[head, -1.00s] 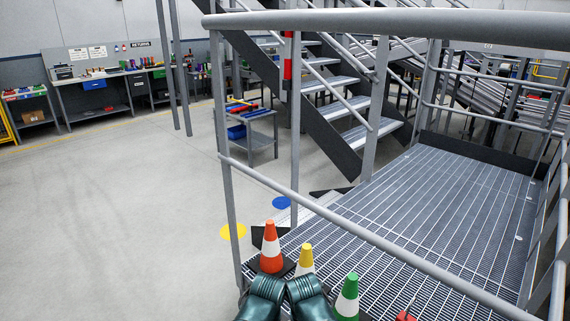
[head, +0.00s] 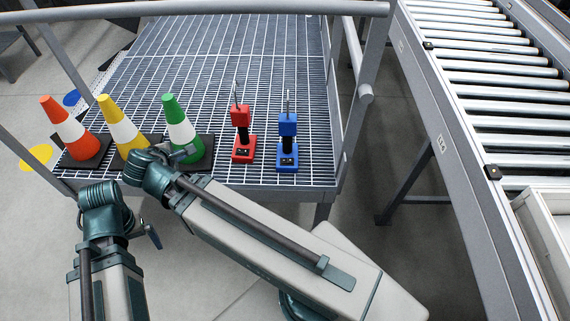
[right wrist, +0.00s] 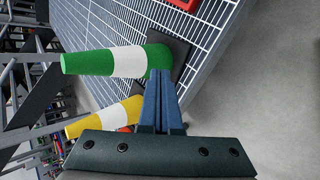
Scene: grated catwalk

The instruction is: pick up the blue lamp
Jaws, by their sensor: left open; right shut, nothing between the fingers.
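The blue lamp (head: 287,125) stands upright near the front right corner of the grated platform in the head view. It has a blue base, a dark stem, a blue block and a thin rod on top. My right gripper (head: 186,153) is shut and empty, in front of the green cone, well left of the lamp. Its shut fingers (right wrist: 162,105) also show in the right wrist view, pointing at the green cone. My left gripper (head: 152,236) is small in the picture, below the platform's front edge, open and far from the lamp.
A red lamp (head: 242,116) stands just left of the blue one. Green (head: 178,121), yellow (head: 116,125) and orange (head: 65,123) cones stand in a row further left. A rail post (head: 366,80) and a roller conveyor (head: 480,75) are to the right. The grating behind is clear.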

